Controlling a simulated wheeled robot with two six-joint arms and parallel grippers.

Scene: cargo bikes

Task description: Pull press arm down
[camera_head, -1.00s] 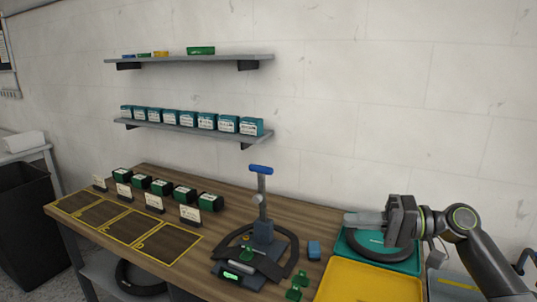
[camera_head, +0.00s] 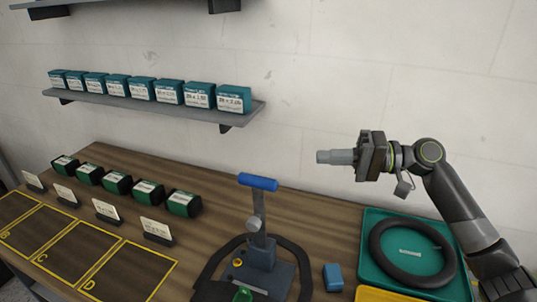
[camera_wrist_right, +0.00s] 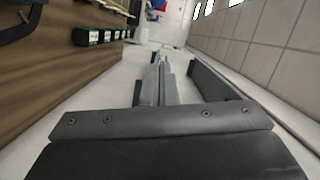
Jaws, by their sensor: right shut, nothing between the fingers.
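The press (camera_head: 259,250) stands on the wooden bench with its arm upright. A blue handle (camera_head: 258,182) tops the press arm. A black ring lies around the press base. My right gripper (camera_head: 322,157) is shut and empty, in the air to the right of the blue handle and a little higher in the picture, apart from it. Its closed fingers point left in the head view. The right wrist view shows the shut fingers (camera_wrist_right: 158,75) in front of the bench and wall. My left gripper is in neither view.
A teal tray (camera_head: 375,225) holding a black tyre (camera_head: 412,253) is at the right, beside a yellow tray (camera_head: 385,294). A small blue block (camera_head: 333,277) sits near the press. Shelves with boxes (camera_head: 170,91) hang on the wall behind. Green-black boxes (camera_head: 146,192) line the bench.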

